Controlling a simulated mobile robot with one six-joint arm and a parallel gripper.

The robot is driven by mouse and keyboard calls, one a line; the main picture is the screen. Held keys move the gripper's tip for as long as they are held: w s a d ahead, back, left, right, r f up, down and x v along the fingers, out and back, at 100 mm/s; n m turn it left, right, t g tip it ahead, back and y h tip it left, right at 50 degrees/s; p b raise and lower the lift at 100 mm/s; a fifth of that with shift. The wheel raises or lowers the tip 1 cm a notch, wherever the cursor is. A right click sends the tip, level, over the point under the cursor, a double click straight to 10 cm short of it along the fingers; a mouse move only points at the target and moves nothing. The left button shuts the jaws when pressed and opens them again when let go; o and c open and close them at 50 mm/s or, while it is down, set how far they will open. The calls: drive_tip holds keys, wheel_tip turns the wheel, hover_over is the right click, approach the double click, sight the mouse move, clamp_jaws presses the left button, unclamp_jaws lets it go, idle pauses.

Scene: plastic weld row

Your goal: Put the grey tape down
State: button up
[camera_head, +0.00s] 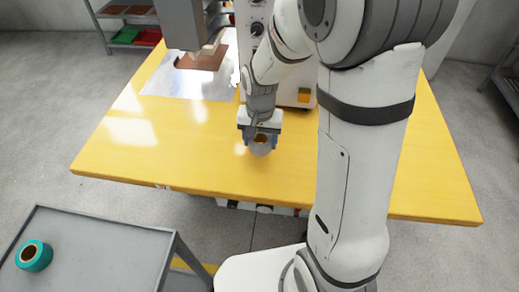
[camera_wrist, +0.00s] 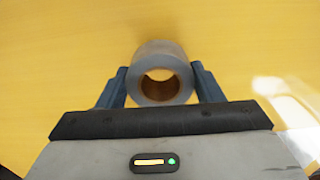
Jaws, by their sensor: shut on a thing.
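The grey tape (camera_wrist: 160,52) is a roll with a brown core. My gripper (camera_wrist: 161,82) is shut on it, one finger against each side, in the wrist view. In the head view my gripper (camera_head: 260,132) points down over the front part of the yellow table (camera_head: 190,165), with the grey tape (camera_head: 261,149) between its fingers. The roll is close to the table top; I cannot tell whether it touches it. Part of the roll is hidden by the gripper.
A grey machine (camera_head: 302,92) stands on the table behind my gripper, with a metal plate (camera_head: 210,85) at its left. A grey cart (camera_head: 100,245) at the lower left holds a teal tape roll (camera_head: 34,256). The table top left of my gripper is clear.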

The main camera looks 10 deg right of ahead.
sight(259, 161)
drive_tip(key=shift+a+f, duration=0.15)
drive_tip(key=shift+f, duration=2.85)
drive_tip(key=shift+b, duration=0.3)
drive_tip(key=shift+f, duration=0.15)
drive_tip(key=o, duration=1)
drive_tip(key=shift+o, duration=0.2)
wheel_tip(259, 161, up, 12)
drive_tip(key=p, duration=0.1)
drive_tip(key=s+d+r+n+t, duration=0.1)
drive_tip(key=s+d+r+n, duration=0.1)
drive_tip(key=s, duration=0.4)
drive_tip(key=s+d+r+n+t, duration=0.1)
drive_tip(key=s+d+r, duration=0.3)
drive_tip(key=s, duration=0.3)
drive_tip(key=shift+s+r+n, duration=0.3)
drive_tip(key=shift+r+n, duration=0.1)
drive_tip(key=shift+r, duration=0.5)
